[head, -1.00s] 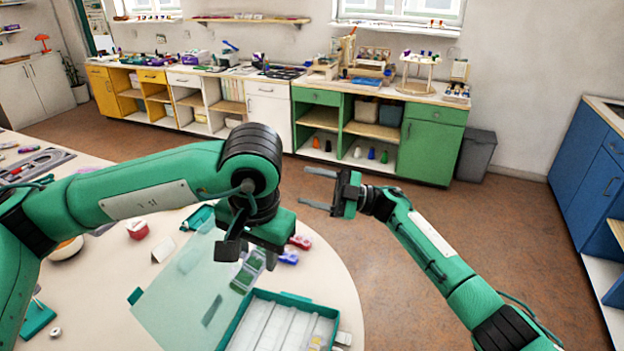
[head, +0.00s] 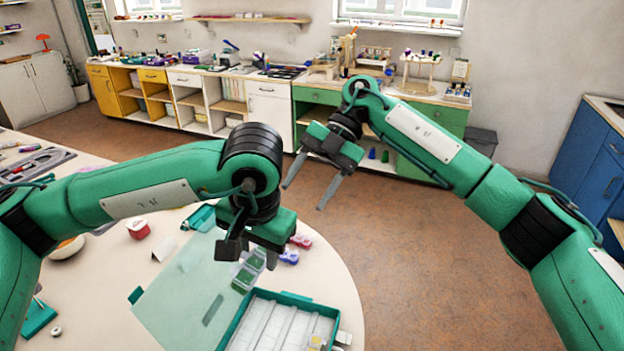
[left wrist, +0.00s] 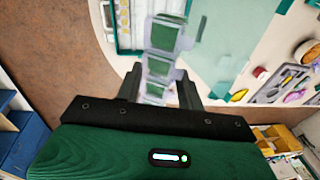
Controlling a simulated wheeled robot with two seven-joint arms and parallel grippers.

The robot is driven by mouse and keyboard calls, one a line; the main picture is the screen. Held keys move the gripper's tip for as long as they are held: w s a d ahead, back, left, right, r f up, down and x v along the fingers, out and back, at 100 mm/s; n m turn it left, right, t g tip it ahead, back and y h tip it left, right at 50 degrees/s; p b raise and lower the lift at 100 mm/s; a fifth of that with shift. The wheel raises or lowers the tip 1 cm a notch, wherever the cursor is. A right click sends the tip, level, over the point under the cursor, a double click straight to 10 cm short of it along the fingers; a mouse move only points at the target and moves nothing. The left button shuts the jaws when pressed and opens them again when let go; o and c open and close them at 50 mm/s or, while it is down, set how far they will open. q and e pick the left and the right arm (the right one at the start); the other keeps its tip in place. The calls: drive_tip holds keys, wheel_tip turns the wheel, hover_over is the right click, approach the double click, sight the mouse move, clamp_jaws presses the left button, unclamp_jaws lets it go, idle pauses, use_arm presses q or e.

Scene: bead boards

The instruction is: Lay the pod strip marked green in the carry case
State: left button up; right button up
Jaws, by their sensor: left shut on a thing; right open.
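My left gripper (head: 256,254) is shut on the pod strip marked green (head: 246,275), a row of clear pods with green inside. The strip hangs below the fingers, above the table beside the carry case. In the left wrist view the strip (left wrist: 163,38) runs out from between the fingers (left wrist: 160,85), slightly blurred. The carry case (head: 238,328) is a teal-edged open box with pale long compartments, at the bottom of the head view. My right gripper (head: 302,193) is open and empty, over the floor right of the table.
Red (head: 300,241) and blue-purple (head: 289,257) small boxes lie near the table's far right edge. A red pot (head: 138,229) and a white card (head: 163,248) stand further left.

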sight(256, 257)
drive_tip(key=x, duration=1.1)
drive_tip(key=shift+s+a, duration=0.2)
drive_tip(key=shift+w+d, duration=0.1)
clamp_jaws()
drive_tip(key=shift+c, duration=0.2)
unclamp_jaws()
drive_tip(key=shift+w, duration=0.15)
drive_tip(key=shift+o, duration=0.2)
drive_tip(key=shift+r, duration=0.1)
drive_tip(key=shift+d, duration=0.1)
